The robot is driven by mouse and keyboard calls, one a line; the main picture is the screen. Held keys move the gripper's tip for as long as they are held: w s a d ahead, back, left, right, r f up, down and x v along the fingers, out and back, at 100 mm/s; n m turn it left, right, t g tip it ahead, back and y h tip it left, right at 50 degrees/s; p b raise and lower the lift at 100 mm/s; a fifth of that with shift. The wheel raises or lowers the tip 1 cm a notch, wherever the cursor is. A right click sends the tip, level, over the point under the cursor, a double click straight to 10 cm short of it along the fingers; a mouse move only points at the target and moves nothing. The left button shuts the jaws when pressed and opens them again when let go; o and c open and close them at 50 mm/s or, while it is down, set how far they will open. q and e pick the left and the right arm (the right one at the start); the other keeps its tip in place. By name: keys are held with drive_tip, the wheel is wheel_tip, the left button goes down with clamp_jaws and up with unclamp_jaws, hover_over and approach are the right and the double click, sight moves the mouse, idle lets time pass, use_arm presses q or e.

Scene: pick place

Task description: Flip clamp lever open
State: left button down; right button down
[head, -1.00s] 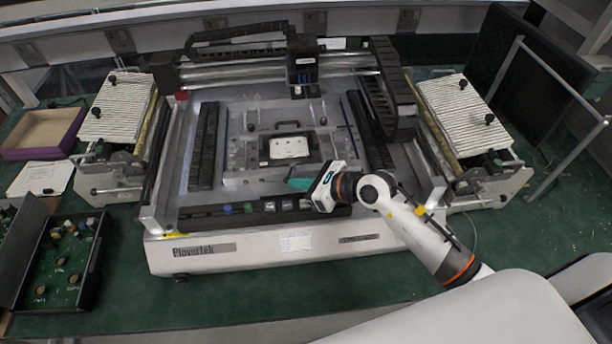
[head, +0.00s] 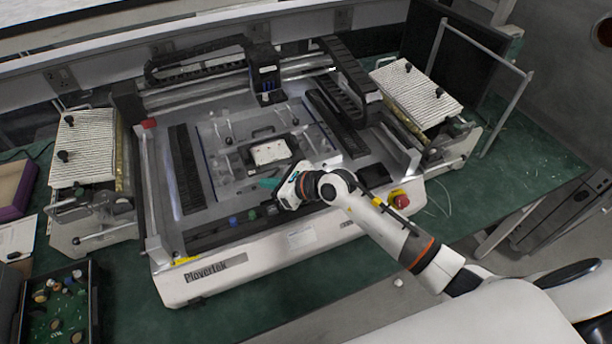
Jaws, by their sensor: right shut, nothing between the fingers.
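A metal clamp fixture (head: 238,182) sits in the middle of the white machine's bed and holds a black-framed piece with a white card (head: 270,152). Small upright clamp parts (head: 228,140) stand at its far side, beside a black handle. Which part is the clamp lever, and whether it is open, I cannot tell. My right gripper (head: 268,184) has teal fingers, is shut and empty, and is over the near edge of the fixture. Whether it touches anything is unclear. My left gripper is not in view.
A dark gantry head (head: 265,78) hangs behind the fixture. Ribbed trays (head: 90,147) and (head: 415,90) flank the machine. A red emergency button (head: 400,201) is at its front right corner. A box of green boards (head: 55,305) lies at the lower left.

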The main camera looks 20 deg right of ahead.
drive_tip(key=shift+d, duration=0.2)
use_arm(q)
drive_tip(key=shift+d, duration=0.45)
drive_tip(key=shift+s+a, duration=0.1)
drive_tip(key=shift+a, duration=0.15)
use_arm(e)
drive_tip(key=shift+a, duration=0.1)
idle(0.4)
